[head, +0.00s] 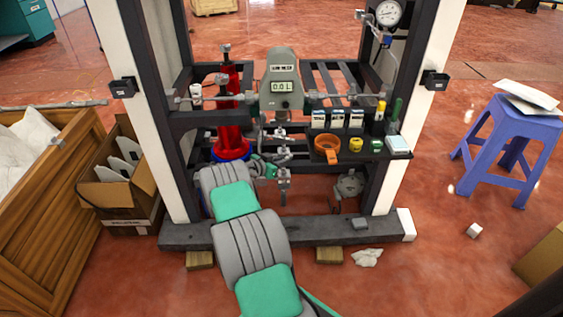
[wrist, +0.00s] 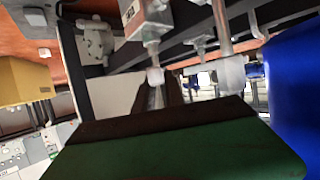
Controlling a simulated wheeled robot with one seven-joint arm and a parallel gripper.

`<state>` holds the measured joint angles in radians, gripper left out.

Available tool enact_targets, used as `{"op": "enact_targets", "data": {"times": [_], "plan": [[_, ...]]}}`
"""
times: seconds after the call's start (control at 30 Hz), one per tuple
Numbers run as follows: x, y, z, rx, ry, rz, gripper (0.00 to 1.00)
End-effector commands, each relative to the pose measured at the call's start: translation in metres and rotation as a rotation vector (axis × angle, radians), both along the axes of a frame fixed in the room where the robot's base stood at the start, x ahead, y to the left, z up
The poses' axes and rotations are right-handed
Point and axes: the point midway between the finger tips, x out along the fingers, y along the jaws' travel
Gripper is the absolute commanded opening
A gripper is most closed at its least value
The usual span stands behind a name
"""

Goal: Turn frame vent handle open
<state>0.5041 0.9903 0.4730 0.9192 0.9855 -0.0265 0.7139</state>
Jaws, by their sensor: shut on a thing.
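The metal pipe and valve column (head: 283,183) hangs below the grey meter in the middle of the frame. My gripper (head: 270,165) is at this column, low in the frame, right of the red cylinder. It is shut on a small part there, which I take to be the frame vent handle. The handle is mostly hidden in the head view. In the wrist view, metal fittings (wrist: 152,48) come down to a pale end just beyond the dark edge of my gripper. How far the handle is turned cannot be told.
The red cylinder (head: 231,125) stands close on the left. The grey meter (head: 282,82) reads 0.0 L. A shelf with an orange ring (head: 327,145), yellow and green parts and small boxes is at right. A blue stool (head: 512,135) stands further right.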

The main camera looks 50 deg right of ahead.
Motion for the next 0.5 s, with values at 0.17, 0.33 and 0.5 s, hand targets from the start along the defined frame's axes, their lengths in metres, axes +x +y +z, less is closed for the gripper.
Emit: {"op": "enact_targets", "data": {"times": [0.17, 0.33, 0.5], "plan": [[-0.0004, 0.0003, 0.0002, 0.001, 0.001, 0.005, 0.00], [-0.0017, 0.0005, 0.0020, 0.001, 0.003, 0.038, 0.00], [-0.0039, 0.0002, 0.0045, 0.002, 0.003, 0.119, 0.00]]}}
